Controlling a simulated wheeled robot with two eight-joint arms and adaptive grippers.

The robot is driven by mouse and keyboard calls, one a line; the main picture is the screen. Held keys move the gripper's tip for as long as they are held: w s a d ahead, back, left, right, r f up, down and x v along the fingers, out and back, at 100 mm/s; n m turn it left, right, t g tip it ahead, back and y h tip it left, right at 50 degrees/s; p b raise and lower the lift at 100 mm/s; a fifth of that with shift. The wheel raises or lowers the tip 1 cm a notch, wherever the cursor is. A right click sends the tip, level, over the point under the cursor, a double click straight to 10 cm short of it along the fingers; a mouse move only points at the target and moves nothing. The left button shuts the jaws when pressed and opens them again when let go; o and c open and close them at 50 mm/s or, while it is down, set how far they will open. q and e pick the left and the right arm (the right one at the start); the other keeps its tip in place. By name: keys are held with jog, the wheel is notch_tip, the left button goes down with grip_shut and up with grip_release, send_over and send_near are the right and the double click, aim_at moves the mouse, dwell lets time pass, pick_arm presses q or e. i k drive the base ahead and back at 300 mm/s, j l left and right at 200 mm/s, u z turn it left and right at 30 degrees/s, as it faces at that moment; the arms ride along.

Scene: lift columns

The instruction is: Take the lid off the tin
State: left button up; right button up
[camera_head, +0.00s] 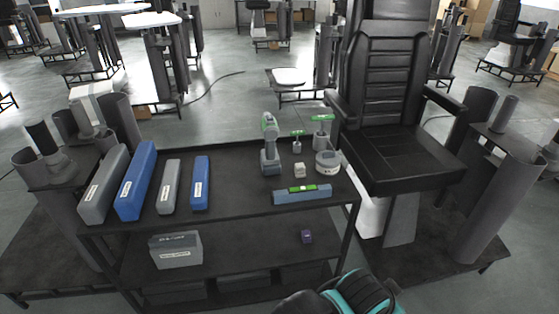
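A short round grey tin (327,163) with a pale label stands at the right end of the black shelf unit's top, near the back edge. Its top looks covered by a grey lid (327,156), but it is too small to tell the seam.
Green-topped tools (322,130) stand behind the tin, and a small white block (299,170) and a green-and-blue level (302,193) sit nearby. Long grey and blue boxes (136,180) fill the left. The shelf top's (235,190) middle is clear. A black chair (395,140) stands right.

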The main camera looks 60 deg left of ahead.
aim_at(330, 158)
jog(key=u, duration=1.7)
